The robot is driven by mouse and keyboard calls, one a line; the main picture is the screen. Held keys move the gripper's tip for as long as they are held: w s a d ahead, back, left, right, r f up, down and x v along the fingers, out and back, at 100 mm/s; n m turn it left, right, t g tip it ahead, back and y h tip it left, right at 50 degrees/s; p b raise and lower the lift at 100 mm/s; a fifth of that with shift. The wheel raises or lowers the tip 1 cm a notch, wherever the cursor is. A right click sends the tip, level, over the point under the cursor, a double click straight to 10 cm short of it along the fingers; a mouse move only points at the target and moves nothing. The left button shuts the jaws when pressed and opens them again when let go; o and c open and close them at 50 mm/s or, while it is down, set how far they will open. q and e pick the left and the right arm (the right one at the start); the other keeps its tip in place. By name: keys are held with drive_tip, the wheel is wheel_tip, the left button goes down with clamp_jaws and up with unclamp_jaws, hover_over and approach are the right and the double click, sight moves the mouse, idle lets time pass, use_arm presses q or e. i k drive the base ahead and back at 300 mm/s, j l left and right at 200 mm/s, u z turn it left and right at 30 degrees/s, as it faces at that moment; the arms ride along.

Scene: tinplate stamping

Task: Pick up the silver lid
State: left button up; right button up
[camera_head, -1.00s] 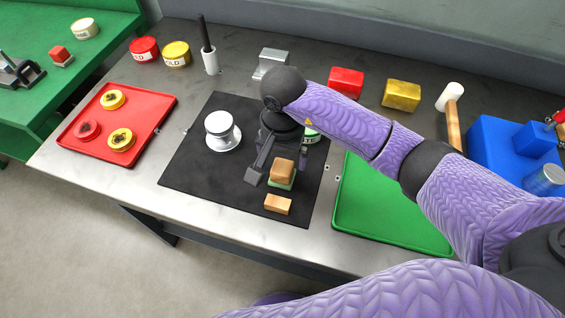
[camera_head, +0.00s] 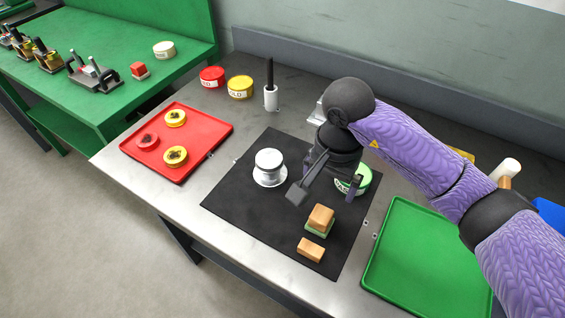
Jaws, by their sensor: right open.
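A pale silver, round-topped piece (camera_head: 269,160) stands on a wider shiny disc-shaped base (camera_head: 270,177) on the left part of the black mat (camera_head: 238,200). I cannot tell which part of it is the silver lid. My right gripper (camera_head: 330,182) hangs open, fingers down, over the mat to the right of that piece and apart from it. It is in front of a green-and-white round tin (camera_head: 363,180) and partly hides it. My left gripper is not in view.
Wooden blocks (camera_head: 321,217) (camera_head: 311,249) lie at the mat's near right. A red tray (camera_head: 200,135) with round tins is at left, a green tray (camera_head: 420,265) at right. Red (camera_head: 212,77) and yellow (camera_head: 240,88) tins and a roller holder (camera_head: 271,96) stand behind.

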sight(267, 160)
drive_tip(key=i+j+z, duration=0.2)
drive_tip(key=j, duration=0.2)
drive_tip(key=j+z, duration=0.2)
drive_tip(key=j, duration=0.2)
drive_tip(key=i+j+z, duration=0.2)
drive_tip(key=j, duration=0.25)
drive_tip(key=k, duration=0.05)
